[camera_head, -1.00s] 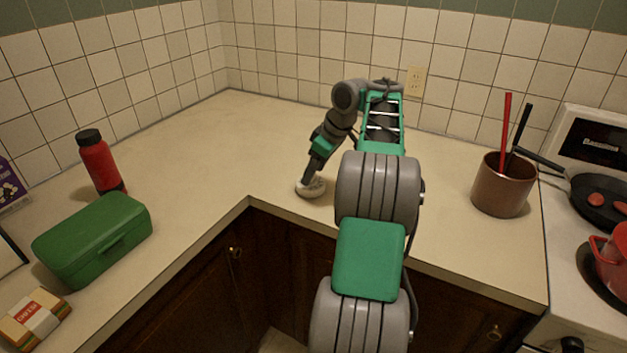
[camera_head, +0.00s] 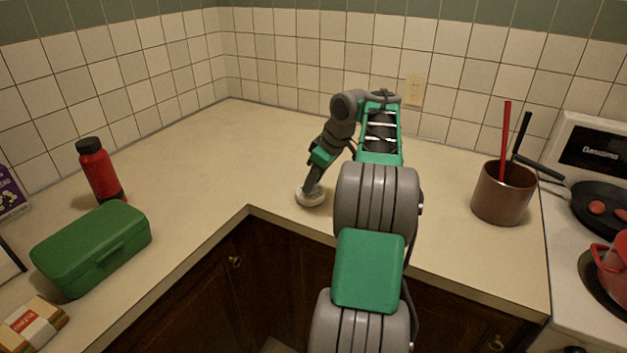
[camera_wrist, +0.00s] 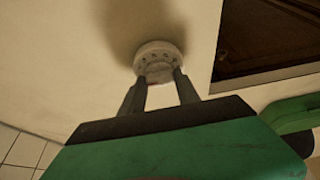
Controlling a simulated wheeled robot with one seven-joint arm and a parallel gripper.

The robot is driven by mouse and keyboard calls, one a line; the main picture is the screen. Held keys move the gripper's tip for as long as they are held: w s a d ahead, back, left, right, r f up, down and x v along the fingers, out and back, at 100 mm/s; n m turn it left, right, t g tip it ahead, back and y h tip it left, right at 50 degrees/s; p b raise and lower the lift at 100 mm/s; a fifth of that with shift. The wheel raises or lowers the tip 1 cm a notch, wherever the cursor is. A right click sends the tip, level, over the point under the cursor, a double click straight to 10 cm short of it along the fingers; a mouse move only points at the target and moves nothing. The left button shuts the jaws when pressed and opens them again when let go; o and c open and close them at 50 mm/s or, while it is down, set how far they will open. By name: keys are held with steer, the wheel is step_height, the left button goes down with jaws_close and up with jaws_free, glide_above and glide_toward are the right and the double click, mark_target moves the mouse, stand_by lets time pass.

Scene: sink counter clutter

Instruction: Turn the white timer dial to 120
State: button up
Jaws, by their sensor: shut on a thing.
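The white timer dial (camera_head: 310,197) sits on the counter near its inner front corner. It is small and round, and it also shows in the wrist view (camera_wrist: 157,56) with small dark marks around its face. My gripper (camera_head: 310,186) reaches down to it from above. In the wrist view, its two dark fingers (camera_wrist: 160,80) are shut on the dial, one on each side. The numbers on the dial are too small and blurred to read.
A green box (camera_head: 92,247), a red bottle (camera_head: 101,172) and a sandwich (camera_head: 34,325) stand at the left. A brown pot with utensils (camera_head: 502,194) and the stove (camera_head: 585,145) are at the right. The counter behind the dial is clear.

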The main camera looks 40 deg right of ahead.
steer(key=shift+f+m+b, duration=0.1)
steer(key=shift+m+b, duration=0.2)
steer(key=shift+b, duration=0.05)
jaws_close()
steer(key=shift+a+m+h+b, duration=0.1)
steer(key=shift+m+h+b, duration=0.2)
steer(key=shift+m+b, duration=0.25)
steer(key=shift+a+f+m+h+b, duration=0.15)
steer(key=shift+m+h+b, duration=0.35)
steer(key=shift+m+b, duration=0.6)
steer(key=m+h+b, duration=0.1)
steer(key=m+b, duration=0.1)
steer(key=m, duration=0.1)
steer(key=shift+a, duration=0.15)
steer(key=shift+r+m+h+b, duration=0.2)
steer(key=shift+m+h+b, duration=0.25)
steer(key=shift+m, duration=0.7)
steer(key=o, duration=1.2)
jaws_free()
steer(key=shift+o, duration=0.2)
steer(key=shift+r, duration=0.15)
